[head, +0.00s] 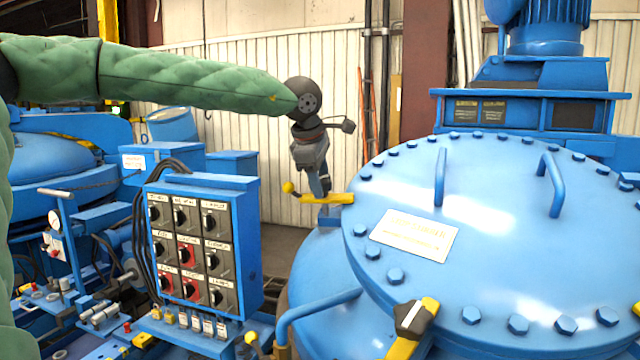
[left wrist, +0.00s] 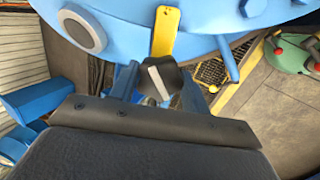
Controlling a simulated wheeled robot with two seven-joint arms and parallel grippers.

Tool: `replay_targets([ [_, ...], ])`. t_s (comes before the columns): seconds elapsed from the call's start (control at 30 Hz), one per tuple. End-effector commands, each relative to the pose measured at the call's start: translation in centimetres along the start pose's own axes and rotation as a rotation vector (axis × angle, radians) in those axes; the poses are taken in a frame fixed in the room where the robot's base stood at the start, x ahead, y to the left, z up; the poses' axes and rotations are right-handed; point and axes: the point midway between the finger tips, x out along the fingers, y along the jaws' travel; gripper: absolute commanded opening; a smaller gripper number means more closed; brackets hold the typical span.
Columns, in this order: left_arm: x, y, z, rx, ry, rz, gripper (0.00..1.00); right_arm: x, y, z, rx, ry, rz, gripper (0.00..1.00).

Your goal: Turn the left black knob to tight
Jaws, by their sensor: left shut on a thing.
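The left black knob (left wrist: 148,77) shows in the left wrist view, dark with a pale stripe, at the end of a yellow clamp bar (left wrist: 165,32). My left gripper (left wrist: 158,92) is shut on this knob, with a finger on either side. In the head view my left gripper (head: 322,188) points down at the yellow clamp bar (head: 335,198) on the left rim of the blue furnace lid; the knob there is mostly hidden by it. A second black knob (head: 411,319) on a yellow clamp stands at the lid's front rim, untouched. My right gripper is not in view.
The round blue lid (head: 500,265) has bolts around its edge, a white label (head: 414,235) and two raised handles (head: 440,178). A control box with rotary switches (head: 245,235) stands left of the furnace, with cables and more blue machinery. A wall lies behind.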

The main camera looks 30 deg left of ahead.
Motion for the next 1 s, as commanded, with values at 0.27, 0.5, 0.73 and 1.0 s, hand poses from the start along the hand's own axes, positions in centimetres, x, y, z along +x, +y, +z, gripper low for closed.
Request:
replay_targets([
  [0.27,-0.01,0.01,0.02,0.25,0.0,-0.015,0.24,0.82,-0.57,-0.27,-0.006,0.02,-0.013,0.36],
  [0.5,-0.04,0.03,0.03,0.423,-0.001,-0.025,0.24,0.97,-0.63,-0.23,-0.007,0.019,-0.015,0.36],
  [0.73,-0.02,0.02,0.0,0.526,0.0,-0.032,0.24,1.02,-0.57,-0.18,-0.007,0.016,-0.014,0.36],
  [1.0,-0.01,0.0,-0.01,0.573,0.0,-0.036,0.24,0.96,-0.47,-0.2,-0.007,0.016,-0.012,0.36],
])
